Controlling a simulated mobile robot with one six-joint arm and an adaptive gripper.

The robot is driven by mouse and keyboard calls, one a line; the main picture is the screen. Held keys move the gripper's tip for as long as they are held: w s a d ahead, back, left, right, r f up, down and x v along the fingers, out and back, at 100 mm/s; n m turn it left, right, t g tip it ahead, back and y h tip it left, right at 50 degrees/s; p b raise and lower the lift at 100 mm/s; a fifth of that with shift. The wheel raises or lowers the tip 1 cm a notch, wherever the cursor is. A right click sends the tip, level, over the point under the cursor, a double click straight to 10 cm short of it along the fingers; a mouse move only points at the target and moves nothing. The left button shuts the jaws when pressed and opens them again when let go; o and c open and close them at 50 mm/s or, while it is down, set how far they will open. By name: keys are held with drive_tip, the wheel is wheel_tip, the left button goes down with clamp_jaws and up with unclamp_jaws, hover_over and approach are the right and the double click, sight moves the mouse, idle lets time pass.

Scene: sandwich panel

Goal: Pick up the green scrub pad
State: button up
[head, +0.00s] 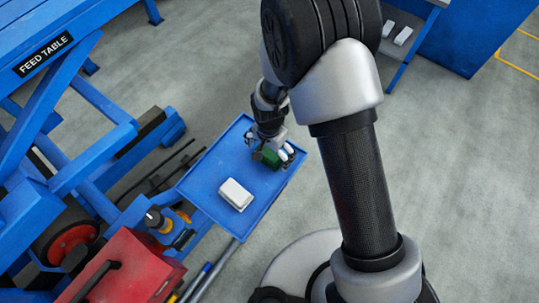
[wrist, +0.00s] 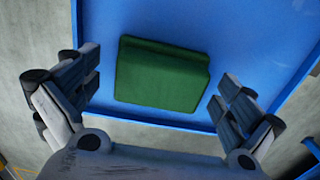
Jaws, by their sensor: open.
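The green scrub pad (wrist: 160,75) lies on a blue tray (wrist: 285,30) near the tray's edge. It looks like a thick dark green block in the wrist view. In the head view the pad (head: 269,157) is partly hidden by my gripper. My gripper (wrist: 155,95) is open, with one finger left of the pad and the other right of it, both apart from it in the picture. My gripper (head: 272,150) is over the far right part of the tray in the head view. I cannot tell how high the fingertips are above the tray.
A white block (head: 236,194) sits on the same tray, toward the front left of the pad. A red toolbox (head: 125,268) stands at lower left. The blue feed table frame (head: 75,100) rises at left. Grey floor (head: 200,70) is open behind the tray.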

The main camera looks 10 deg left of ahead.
drive_tip(key=shift+c, duration=0.4)
drive_tip(key=c, duration=0.8)
drive_tip(key=shift+s+d+f, duration=0.1)
drive_tip(key=c, duration=0.3)
drive_tip(key=shift+c, duration=0.2)
